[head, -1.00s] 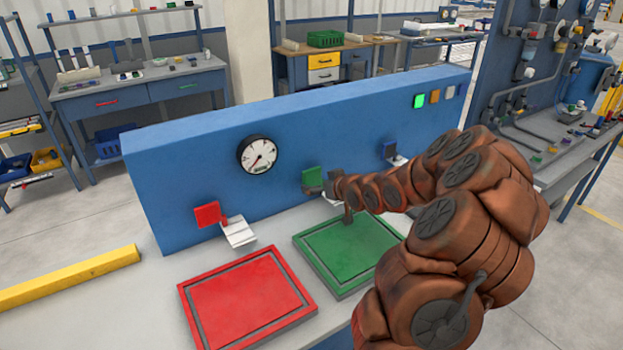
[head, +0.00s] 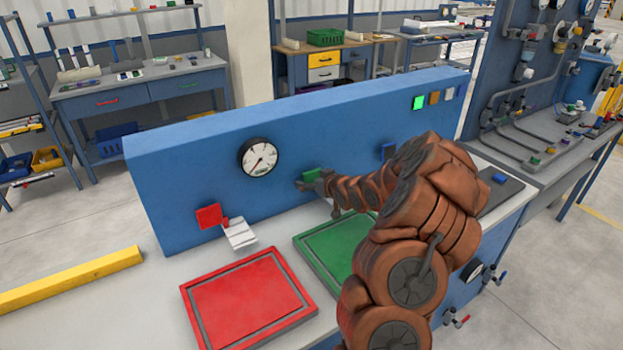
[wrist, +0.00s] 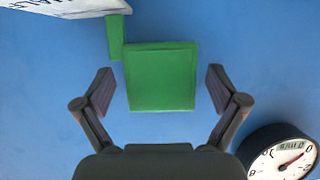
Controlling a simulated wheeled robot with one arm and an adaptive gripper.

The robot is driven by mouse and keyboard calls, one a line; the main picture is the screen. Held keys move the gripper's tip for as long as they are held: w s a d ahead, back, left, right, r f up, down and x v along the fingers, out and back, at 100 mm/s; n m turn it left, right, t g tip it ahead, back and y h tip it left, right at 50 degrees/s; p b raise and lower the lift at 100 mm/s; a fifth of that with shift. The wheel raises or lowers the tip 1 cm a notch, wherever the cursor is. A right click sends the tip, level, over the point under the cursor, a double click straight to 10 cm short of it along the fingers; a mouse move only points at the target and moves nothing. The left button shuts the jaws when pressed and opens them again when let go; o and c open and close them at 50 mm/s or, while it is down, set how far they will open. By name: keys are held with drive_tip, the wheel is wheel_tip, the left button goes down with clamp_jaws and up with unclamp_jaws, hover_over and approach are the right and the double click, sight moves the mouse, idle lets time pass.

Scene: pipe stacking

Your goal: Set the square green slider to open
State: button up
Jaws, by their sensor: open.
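The square green slider (head: 311,174) is on the blue panel's front face, right of the gauge. In the head view my gripper (head: 312,186) covers its lower part. In the wrist view the green square (wrist: 160,77) sits between the fingertips of my open gripper (wrist: 160,91), with a gap visible on both sides. A narrow green tab (wrist: 115,38) joins it at the upper left, next to a white printed plate (wrist: 65,6) cut off by the frame. Whether the fingers reach to the square's depth is hard to tell.
A round gauge (head: 259,157) is left of the slider. Red (head: 249,299) and green (head: 330,245) pads lie on the bench below.

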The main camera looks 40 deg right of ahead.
drive_tip(key=shift+w+f, duration=0.1)
drive_tip(key=shift+w, duration=0.2)
